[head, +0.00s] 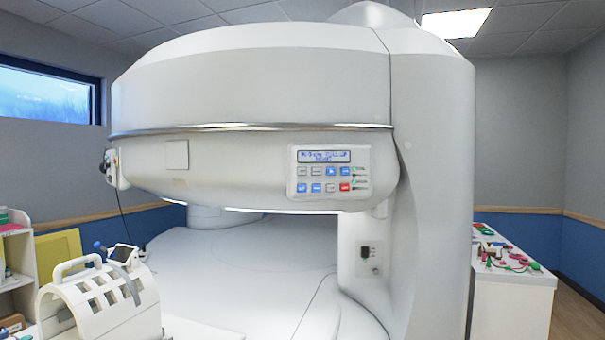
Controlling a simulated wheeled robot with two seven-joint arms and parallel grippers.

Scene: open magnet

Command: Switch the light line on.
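The large white open magnet (250,75) fills the middle of the head view. A control panel (330,174) is on the front of its upper part, with a small blue display (324,156) above two rows of buttons. Some buttons are blue, some pale, and one red button (345,187) is at lower right. Small green and dark marks run down the panel's right side. The labels are too small to read, so I cannot tell which control is the light line's. I see no lit line on the magnet. Neither of my grippers is in view.
A white ribbed coil with a handle (100,300) stands at front left, beside a shelf (18,270). A small dark socket plate (370,254) is on the magnet's column. A white cabinet (512,300) with coloured cables stands at right. Space before the panel looks clear.

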